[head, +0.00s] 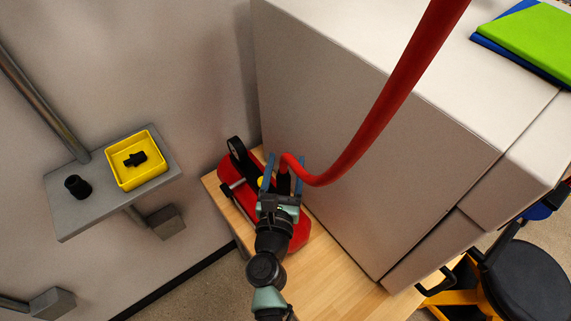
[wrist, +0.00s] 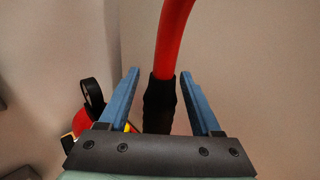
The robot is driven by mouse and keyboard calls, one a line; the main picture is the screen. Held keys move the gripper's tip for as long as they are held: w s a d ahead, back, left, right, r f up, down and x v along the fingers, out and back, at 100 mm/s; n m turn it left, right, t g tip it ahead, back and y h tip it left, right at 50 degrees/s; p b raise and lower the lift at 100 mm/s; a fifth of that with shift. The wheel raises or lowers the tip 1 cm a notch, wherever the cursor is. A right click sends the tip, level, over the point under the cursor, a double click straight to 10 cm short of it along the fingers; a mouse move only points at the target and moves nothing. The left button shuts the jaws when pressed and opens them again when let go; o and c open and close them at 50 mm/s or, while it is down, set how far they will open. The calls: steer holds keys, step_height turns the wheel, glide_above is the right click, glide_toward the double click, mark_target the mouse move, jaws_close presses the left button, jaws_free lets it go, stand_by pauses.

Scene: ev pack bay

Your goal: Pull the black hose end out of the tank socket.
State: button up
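The black hose end (head: 283,184) is on the lower end of a thick red hose (head: 372,130) and points down at the red tank (head: 300,236). In the wrist view the black hose end (wrist: 159,104) stands upright between the two blue fingers of my gripper (wrist: 160,78). A gap shows on each side of it, so the fingers are open around it and apart from it. In the head view my gripper (head: 286,166) is over the tank. The tank socket is hidden behind my gripper, so I cannot tell how the hose end sits in it.
The tank stands on a wooden bench (head: 340,287) beside a large pale cabinet (head: 335,90). A black wheel-like part (head: 238,157) rises at the tank's left. At far left a grey shelf (head: 92,215) holds a yellow bin (head: 119,183) and a black cylinder (head: 77,186).

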jaws_close()
steer(key=shift+w+r+p, duration=0.1)
steer(key=shift+r+p, duration=0.2)
steer(key=shift+r+p, duration=0.4)
steer(key=shift+r, duration=0.15)
steer(key=shift+r+p, duration=1.05)
stand_by(0.5)
steer(key=shift+r+p, duration=2.35)
steer(key=shift+r, duration=0.05)
